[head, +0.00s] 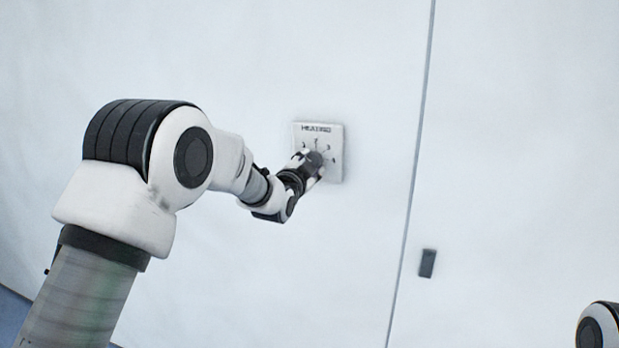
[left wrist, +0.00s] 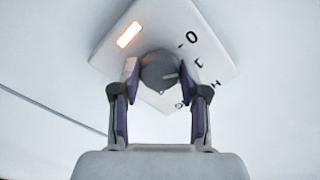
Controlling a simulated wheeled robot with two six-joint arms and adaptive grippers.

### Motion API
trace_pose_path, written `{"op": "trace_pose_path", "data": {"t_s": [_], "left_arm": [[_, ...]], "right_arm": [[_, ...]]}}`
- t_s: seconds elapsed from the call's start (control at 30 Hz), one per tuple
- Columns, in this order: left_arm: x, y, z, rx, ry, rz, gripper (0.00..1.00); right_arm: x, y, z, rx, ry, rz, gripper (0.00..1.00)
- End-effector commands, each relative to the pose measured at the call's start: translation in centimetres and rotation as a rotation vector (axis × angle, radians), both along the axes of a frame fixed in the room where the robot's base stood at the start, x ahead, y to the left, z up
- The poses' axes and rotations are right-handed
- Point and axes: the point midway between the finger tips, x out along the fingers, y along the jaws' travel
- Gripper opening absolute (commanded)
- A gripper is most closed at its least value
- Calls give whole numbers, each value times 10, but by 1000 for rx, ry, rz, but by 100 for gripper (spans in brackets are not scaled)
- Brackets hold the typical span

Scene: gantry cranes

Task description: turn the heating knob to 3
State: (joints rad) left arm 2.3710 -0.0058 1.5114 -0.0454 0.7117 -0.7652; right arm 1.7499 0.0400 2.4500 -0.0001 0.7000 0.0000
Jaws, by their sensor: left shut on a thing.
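The heating panel (head: 335,140) is a pale square plate on the white wall, with a dark heading and small numbers around a grey knob (head: 316,158). In the left wrist view the panel (left wrist: 110,45) appears turned, with a lit orange bar and dark marks on its right side. The round dark grey knob (left wrist: 157,68) has a light pointer line; which number it points to I cannot tell. My left gripper (head: 311,166) is shut on the knob, its fingers (left wrist: 162,74) on either side of it. My right gripper is not in view.
A small dark grey rectangle (head: 427,263) is on the wall at lower right. A thin dark seam (head: 411,190) runs down the wall to the right of the panel. The wall around the panel is otherwise clear.

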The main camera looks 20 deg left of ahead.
Motion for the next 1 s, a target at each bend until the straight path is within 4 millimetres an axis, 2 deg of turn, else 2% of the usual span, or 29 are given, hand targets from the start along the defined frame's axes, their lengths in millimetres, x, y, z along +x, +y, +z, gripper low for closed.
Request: {"op": "trace_pose_path", "data": {"t_s": [0.03,0.2,1.0], "left_arm": [[0,-1,-2,44,-11,-1,9],[0,-1,-1,206,-15,0,9],[0,-1,-3,965,-35,-1,9]], "right_arm": [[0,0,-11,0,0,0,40],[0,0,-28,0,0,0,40],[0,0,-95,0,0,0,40]]}}
